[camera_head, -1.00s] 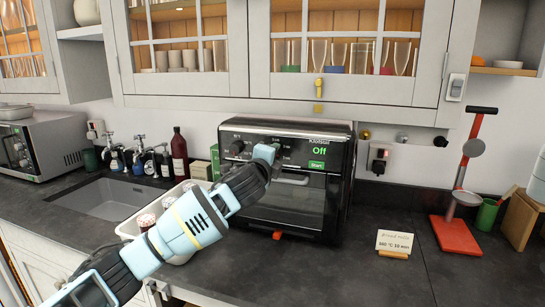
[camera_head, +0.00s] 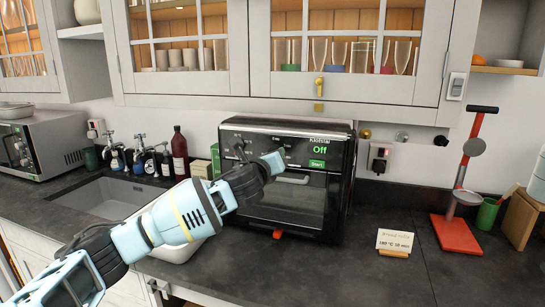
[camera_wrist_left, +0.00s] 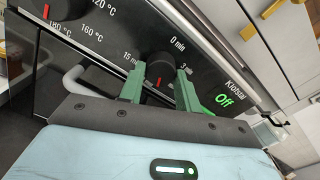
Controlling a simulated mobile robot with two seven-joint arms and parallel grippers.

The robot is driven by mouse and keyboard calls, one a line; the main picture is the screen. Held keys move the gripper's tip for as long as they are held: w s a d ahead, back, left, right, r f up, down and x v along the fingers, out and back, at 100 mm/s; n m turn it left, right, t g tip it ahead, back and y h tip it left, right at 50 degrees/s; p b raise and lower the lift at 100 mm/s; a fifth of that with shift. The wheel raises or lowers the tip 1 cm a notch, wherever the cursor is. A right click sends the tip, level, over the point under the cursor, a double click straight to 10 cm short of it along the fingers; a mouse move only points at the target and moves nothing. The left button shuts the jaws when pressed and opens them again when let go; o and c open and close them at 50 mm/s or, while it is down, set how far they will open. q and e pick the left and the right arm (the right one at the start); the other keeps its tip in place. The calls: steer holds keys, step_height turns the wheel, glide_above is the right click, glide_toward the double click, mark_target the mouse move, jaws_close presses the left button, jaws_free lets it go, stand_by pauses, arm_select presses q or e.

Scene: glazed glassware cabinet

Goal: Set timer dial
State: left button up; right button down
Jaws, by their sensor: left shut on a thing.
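The black oven (camera_head: 322,195) stands on the counter, with a green "Off" display and a lit "Start" label. In the left wrist view, the timer dial (camera_wrist_left: 154,66) is a dark round knob with a red mark at its lower side; "0 min" and "15 min" labels show around it. My left gripper (camera_head: 274,160) is at the oven's front panel. In the left wrist view its green fingers (camera_wrist_left: 160,74) are shut on the timer dial, one on each side. The temperature dial (camera_wrist_left: 66,8) is beside it, partly cut off; 120, 160 and 180 °C labels show. My right gripper is out of view.
A card (camera_head: 395,241) right of the oven reads 180 °C 10 min. A white tray (camera_head: 172,253) is partly behind my left arm. The oven handle (camera_wrist_left: 75,78) runs below the dials.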

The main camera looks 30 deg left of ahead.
arm_select(q)
steer(key=m, duration=0.4)
steer(key=shift+a+f+m, duration=0.1)
steer(key=shift+m, duration=0.3)
stand_by(0.4)
steer(key=o, duration=1)
steer(key=shift+c, duration=0.2)
steer(key=shift+s, duration=0.15)
steer(key=v, duration=0.7)
steer(key=shift+s, duration=0.25)
